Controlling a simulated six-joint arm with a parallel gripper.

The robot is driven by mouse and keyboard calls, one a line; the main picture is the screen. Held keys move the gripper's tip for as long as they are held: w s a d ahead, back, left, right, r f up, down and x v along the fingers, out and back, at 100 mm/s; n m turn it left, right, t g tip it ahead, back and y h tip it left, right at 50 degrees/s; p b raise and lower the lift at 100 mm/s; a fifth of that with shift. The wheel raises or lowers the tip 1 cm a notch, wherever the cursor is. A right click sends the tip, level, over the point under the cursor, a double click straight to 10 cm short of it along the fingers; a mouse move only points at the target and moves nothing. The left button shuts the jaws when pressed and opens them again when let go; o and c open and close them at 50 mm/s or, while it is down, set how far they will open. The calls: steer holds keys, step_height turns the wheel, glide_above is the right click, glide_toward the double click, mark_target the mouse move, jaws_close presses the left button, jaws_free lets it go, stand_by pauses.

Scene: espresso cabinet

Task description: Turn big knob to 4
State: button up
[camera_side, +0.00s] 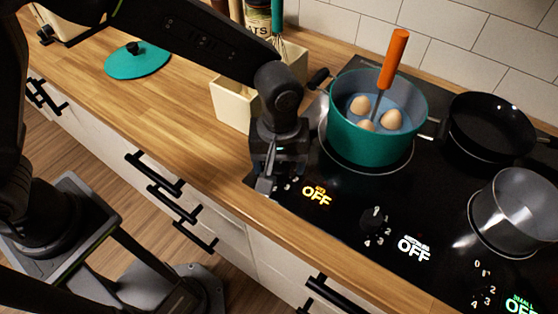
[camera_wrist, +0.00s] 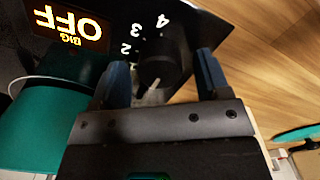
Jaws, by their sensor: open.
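The big knob (camera_wrist: 160,72) is a dark round knob on the black cooktop, seen in the wrist view. Its white pointer mark faces the gripper side, away from the printed 2, 3 and 4. The orange display beside it (camera_wrist: 68,22) reads BIG OFF; it also shows in the side view (camera_side: 316,196). My gripper (camera_wrist: 163,62) is open, one finger on each side of the knob; I cannot tell whether they touch it. In the side view my gripper (camera_side: 267,182) points down at the cooktop's left front corner and hides the knob.
A black pan (camera_side: 490,125) and a grey pot (camera_side: 515,210) stand farther right. A second knob (camera_side: 375,218) lies to the right.

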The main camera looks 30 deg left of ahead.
steer(key=shift+f, duration=0.3)
steer(key=c, duration=0.9)
